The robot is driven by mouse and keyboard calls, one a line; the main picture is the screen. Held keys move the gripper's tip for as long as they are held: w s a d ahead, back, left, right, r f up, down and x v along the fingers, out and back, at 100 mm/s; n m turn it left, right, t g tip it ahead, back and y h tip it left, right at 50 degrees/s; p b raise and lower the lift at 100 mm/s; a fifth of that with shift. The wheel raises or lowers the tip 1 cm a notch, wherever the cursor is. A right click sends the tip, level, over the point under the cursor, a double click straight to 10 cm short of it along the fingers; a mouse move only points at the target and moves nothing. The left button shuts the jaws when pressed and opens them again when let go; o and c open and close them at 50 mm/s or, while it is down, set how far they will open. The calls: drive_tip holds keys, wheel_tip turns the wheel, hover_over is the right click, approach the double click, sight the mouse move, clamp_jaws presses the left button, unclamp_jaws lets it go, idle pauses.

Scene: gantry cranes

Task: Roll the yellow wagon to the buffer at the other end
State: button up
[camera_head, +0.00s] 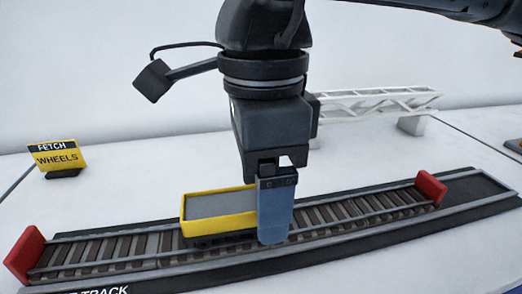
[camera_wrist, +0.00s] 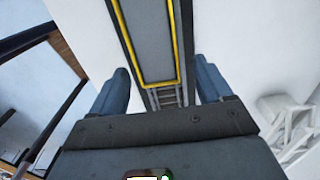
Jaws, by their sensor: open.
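The yellow wagon (camera_head: 220,211) stands on the track (camera_head: 120,247), a little left of its middle, with a grey top inside a yellow rim. A red buffer (camera_head: 25,255) stands at the track's left end and another red buffer (camera_head: 431,188) at its right end. My gripper (camera_head: 275,212) is low over the track at the wagon's right end and hides part of it. In the wrist view the wagon (camera_wrist: 146,45) lies ahead between the two spread blue fingers (camera_wrist: 165,90), with a gap on each side. The gripper is open; I cannot tell whether a finger touches the wagon.
A yellow and black sign (camera_head: 57,155) reading "FETCH WHEELS" stands at the back left. A white lattice crane boom (camera_head: 375,101) lies behind the track. The rails right of my gripper are clear up to the right buffer.

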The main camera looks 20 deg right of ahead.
sight(413, 196)
drive_tip(key=shift+f, duration=0.9)
drive_tip(key=c, duration=1.1)
drive_tip(key=shift+s+d, duration=0.1)
drive_tip(key=shift+d, duration=0.2)
drive_tip(key=shift+s+d+f+b, duration=0.1)
drive_tip(key=shift+s+d+b, duration=0.75)
drive_tip(key=shift+d, duration=2.35)
drive_tip(key=shift+s+d+f+b, duration=0.1)
drive_tip(key=shift+s+d+b, duration=0.7)
drive_tip(key=shift+d, duration=2.35)
drive_tip(key=shift+s+d+b, duration=0.3)
drive_tip(key=shift+d+b, duration=1)
drive_tip(key=shift+d, duration=1.9)
drive_tip(key=shift+s+d+f+b, duration=0.1)
drive_tip(key=shift+d+f+b, duration=0.1)
drive_tip(key=shift+d+b, duration=0.35)
